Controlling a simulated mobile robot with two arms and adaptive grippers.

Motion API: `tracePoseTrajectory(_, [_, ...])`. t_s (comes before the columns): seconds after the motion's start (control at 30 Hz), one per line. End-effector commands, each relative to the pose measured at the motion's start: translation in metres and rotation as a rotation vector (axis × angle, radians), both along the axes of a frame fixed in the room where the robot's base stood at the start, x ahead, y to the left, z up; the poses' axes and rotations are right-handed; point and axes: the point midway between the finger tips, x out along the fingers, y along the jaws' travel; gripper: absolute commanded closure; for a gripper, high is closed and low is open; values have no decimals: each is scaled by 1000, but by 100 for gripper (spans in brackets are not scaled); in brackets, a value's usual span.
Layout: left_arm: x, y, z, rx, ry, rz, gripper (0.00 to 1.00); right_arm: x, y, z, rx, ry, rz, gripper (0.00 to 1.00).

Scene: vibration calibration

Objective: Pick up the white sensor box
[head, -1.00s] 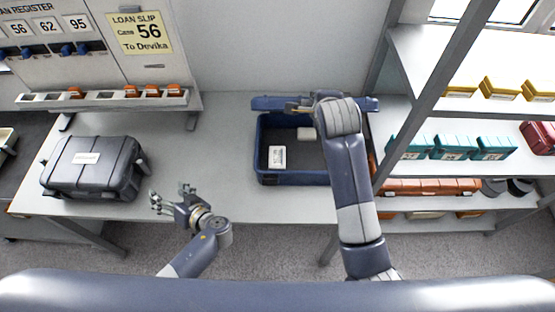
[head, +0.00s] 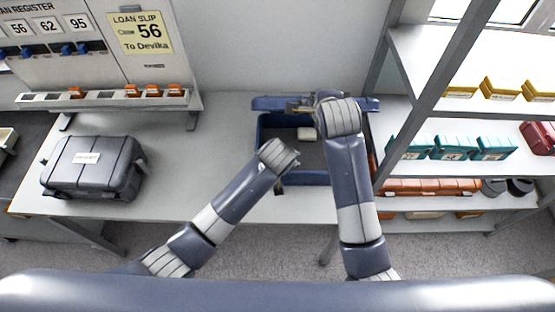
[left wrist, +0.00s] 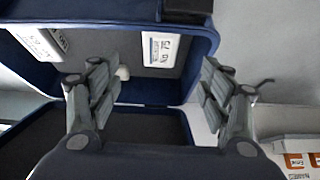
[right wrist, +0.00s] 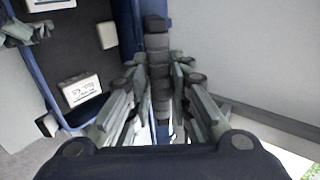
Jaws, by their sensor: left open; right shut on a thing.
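A white labelled box (right wrist: 80,90) lies inside the open blue case (right wrist: 50,103) in the right wrist view. Two white labelled pieces, one left (left wrist: 45,42) and one near the middle (left wrist: 160,48), show in the left wrist view; I cannot tell which is the sensor box. A smaller white block (head: 306,132) shows in the case in the head view. My left gripper (left wrist: 154,72) is open and empty, facing the case; its arm hides part of the case in the head view. My right gripper (right wrist: 156,85) is shut on the blue case's lid; the exact grip is partly hidden.
A closed dark case (head: 92,167) stands on the grey table (head: 215,140) at the left. A shelf rack at the right holds teal boxes (head: 450,147), yellow boxes (head: 500,88) and orange cases (head: 430,186). The table between the cases is mostly clear.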

Motion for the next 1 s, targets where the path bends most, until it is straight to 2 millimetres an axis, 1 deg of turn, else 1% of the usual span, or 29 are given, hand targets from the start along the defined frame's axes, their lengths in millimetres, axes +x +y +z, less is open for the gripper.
tracePoseTrajectory(0.3, [22,1,-34,3,1,2,28,0,0,1,-1,-2,-1,100])
tracePoseTrajectory(0.4, [28,1,-42,3,0,2,28,0,0,1,-1,-2,-1,100])
tracePoseTrajectory(0.5, [31,1,-48,2,0,2,28,0,0,1,-1,-2,-1,100])
tracePoseTrajectory(0.77, [36,1,-55,1,-1,2,28,0,0,1,-1,-2,-1,100])
tracePoseTrajectory(1.0, [47,1,-73,3,0,2,28,0,0,1,-1,-2,-1,100])
